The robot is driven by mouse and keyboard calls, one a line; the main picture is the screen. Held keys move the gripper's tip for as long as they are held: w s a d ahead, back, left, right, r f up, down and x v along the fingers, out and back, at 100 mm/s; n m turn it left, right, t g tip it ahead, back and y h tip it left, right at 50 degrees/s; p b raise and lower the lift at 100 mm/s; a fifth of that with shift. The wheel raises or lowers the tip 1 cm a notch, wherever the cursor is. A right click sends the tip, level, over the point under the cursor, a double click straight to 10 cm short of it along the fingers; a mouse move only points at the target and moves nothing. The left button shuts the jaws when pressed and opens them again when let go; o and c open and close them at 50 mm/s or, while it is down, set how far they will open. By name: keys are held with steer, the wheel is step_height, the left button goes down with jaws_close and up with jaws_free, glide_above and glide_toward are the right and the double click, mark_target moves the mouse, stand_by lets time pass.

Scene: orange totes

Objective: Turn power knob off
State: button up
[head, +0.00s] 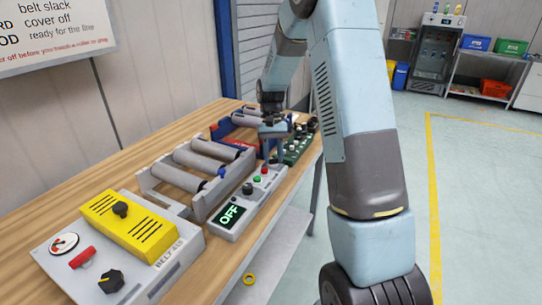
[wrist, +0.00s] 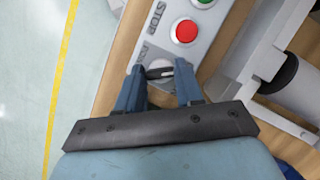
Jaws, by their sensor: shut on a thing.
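The control panel (head: 243,210) is a pale grey box on the bench, with a lit display (head: 230,215) that reads OFF. In the wrist view its far end shows the power knob (wrist: 159,71), dark with a light strip lying roughly across the picture. My gripper (wrist: 160,80) is shut on this knob, one blue finger on each side. In the head view my gripper (head: 276,150) reaches down at the panel's far end, and the knob is hard to make out there. A red stop button (wrist: 186,31) sits beside the knob on the panel.
A roller conveyor (head: 185,176) stands left of the panel. In front is a grey box (head: 165,270) with a yellow cover (head: 130,225) and a black knob (head: 111,281). A green unit (head: 296,150) lies beyond the panel. Open floor lies right of the bench.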

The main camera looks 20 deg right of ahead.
steer(key=shift+n+h, duration=0.4)
steer(key=shift+n, duration=0.6)
steer(key=o, duration=1)
steer(key=shift+o, duration=0.2)
steer(key=v, duration=1.3)
steer(key=shift+w+r, duration=0.15)
steer(key=shift+r, duration=0.15)
steer(key=shift+a, duration=0.1)
